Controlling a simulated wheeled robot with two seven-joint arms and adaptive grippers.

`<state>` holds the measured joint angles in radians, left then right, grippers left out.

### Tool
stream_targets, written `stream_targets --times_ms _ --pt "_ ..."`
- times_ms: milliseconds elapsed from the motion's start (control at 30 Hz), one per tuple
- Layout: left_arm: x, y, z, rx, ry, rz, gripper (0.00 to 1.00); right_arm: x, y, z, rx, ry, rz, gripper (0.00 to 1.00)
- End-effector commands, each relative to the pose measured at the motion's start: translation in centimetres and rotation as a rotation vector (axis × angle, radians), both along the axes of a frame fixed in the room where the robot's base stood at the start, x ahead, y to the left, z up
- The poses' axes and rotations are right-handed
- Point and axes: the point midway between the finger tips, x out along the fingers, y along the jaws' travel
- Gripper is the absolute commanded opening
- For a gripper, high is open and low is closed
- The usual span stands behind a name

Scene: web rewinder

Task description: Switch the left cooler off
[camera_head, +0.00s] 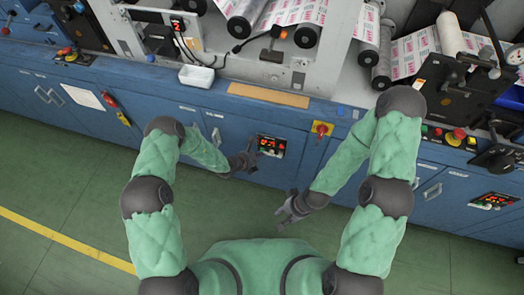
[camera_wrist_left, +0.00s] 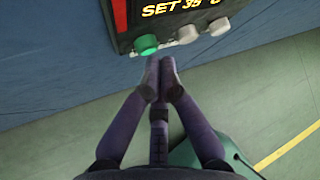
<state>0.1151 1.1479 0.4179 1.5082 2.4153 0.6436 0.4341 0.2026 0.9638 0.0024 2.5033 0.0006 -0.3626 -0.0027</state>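The left cooler's dark control panel (camera_head: 271,146) is set in the blue cabinet front at the middle of the head view, with a lit red display. In the left wrist view the panel (camera_wrist_left: 122,38) shows "SET 35" in yellow, with a green button (camera_wrist_left: 146,44) and two grey buttons (camera_wrist_left: 187,34) below it. My left gripper (camera_head: 247,158) is just left of the panel in the head view. In the wrist view its fingertips (camera_wrist_left: 160,64) are together and empty, just below and right of the green button; contact cannot be told. My right gripper (camera_head: 284,214) is lower, away from the cabinet; its finger state is unclear.
A similar panel with a lit display (camera_head: 494,200) is at the far right. A red and yellow switch (camera_head: 321,130) is right of the left cooler's panel. A white tray (camera_head: 196,76) stands on the ledge above. The green floor (camera_head: 60,185) at left is clear.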

Motion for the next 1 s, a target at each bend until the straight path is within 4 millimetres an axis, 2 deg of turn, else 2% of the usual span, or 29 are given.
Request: stream_targets --times_ms 1000 --pt "0.94 -0.27 0.0 0.0 -0.001 0.0 0.0 0.0 0.0 -0.42 0.0 0.0 0.0 0.4"
